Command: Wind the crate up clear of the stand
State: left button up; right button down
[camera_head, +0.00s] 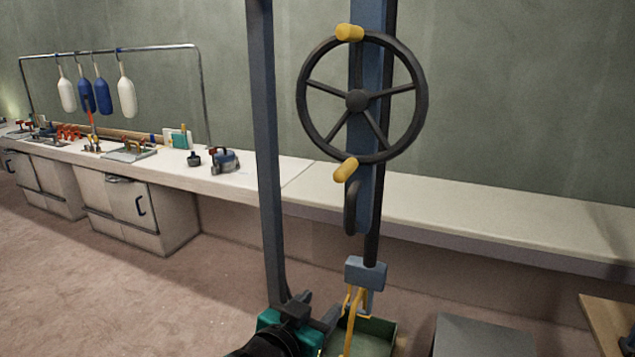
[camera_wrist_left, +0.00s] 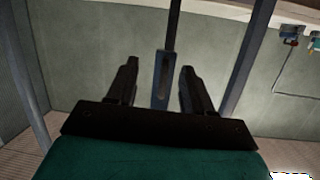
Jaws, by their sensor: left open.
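A dark spoked handwheel (camera_head: 401,139) with two yellow handles, one at its top (camera_head: 349,32) and one at its bottom (camera_head: 345,170), sits on a blue post. Below it a blue-grey block (camera_head: 366,273) carries yellow straps (camera_head: 357,303) down to a green crate (camera_head: 377,328), cut off by the lower edge. Whether the crate touches anything below is hidden. My left gripper (camera_head: 318,302) is low, left of the straps, open and empty. In the left wrist view its fingers (camera_wrist_left: 157,68) are spread, with a blue-grey slotted piece (camera_wrist_left: 162,80) beyond them. My right gripper is not in view.
A second blue post (camera_head: 268,150) rises left of the wheel. A grey flat-topped block (camera_head: 482,337) stands right of the crate; a wooden surface (camera_head: 610,318) is at far right. A long white counter (camera_head: 450,205) runs behind, its left part holding fittings. Floor at left is clear.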

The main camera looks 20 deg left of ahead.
aim_at(344, 172)
pick_arm(q)
notch_tip(344, 172, up, 19)
jog(key=w+n+t+y+p, duration=0.1)
jog(key=w+n+t, duration=0.1)
jog(key=w+t, duration=0.1)
jog(key=shift+w+a, duration=0.2)
jog(key=shift+w, duration=2.7)
jog(key=shift+w+a, duration=0.2)
jog(key=shift+w, duration=2.7)
jog(key=shift+c, duration=0.4)
